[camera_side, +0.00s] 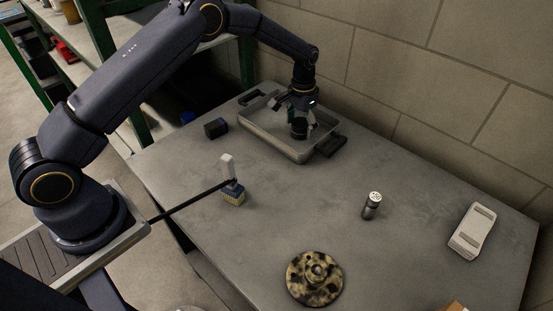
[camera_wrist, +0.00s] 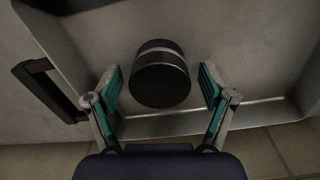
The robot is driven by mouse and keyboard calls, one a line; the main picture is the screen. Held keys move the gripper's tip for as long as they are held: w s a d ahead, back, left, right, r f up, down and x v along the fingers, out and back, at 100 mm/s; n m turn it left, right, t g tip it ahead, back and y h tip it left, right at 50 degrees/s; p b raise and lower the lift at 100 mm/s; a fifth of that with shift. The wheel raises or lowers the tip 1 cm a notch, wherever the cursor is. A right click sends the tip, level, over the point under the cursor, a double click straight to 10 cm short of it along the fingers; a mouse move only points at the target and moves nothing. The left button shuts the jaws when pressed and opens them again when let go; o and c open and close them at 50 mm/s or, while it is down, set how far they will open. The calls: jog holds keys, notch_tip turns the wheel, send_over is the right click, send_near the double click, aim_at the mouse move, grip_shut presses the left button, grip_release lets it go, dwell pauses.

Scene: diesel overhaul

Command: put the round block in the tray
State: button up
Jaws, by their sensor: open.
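The round block (camera_wrist: 160,78) is a dark cylinder with a lighter metallic band. In the wrist view it sits inside the grey tray (camera_wrist: 245,112), near the tray's wall. In the side view the block (camera_side: 299,130) shows under my gripper (camera_side: 298,112), within the tray (camera_side: 262,131) at the back of the table. My gripper's green-padded fingers (camera_wrist: 161,85) are open on either side of the block, with a gap on both sides. The block's underside is hidden, so its contact with the tray floor is not directly visible.
The tray has black handles (camera_side: 331,146). A small dark box (camera_side: 215,128) lies left of it. A brush-like block (camera_side: 233,194), a metal cylinder (camera_side: 372,205), a mottled round flange (camera_side: 314,279) and a white device (camera_side: 473,231) stand on the table. A block wall runs behind.

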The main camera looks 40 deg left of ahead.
aim_at(300, 122)
jog(key=shift+r, duration=0.1)
jog(key=s+a+r+t, duration=0.1)
jog(key=s+r, duration=0.3)
jog(key=r, duration=0.8)
jog(key=s+a+r+t, duration=0.1)
jog(key=s+r, duration=0.3)
jog(key=r, duration=0.9)
jog(key=s+r+n+t, duration=0.15)
jog(key=s+r, duration=0.35)
jog(key=s, duration=0.8)
jog(key=s+a+f+t, duration=0.1)
jog(key=s+f+t, duration=0.1)
jog(key=s, duration=1.2)
jog(key=shift+a+f, duration=0.3)
jog(key=shift+f, duration=0.35)
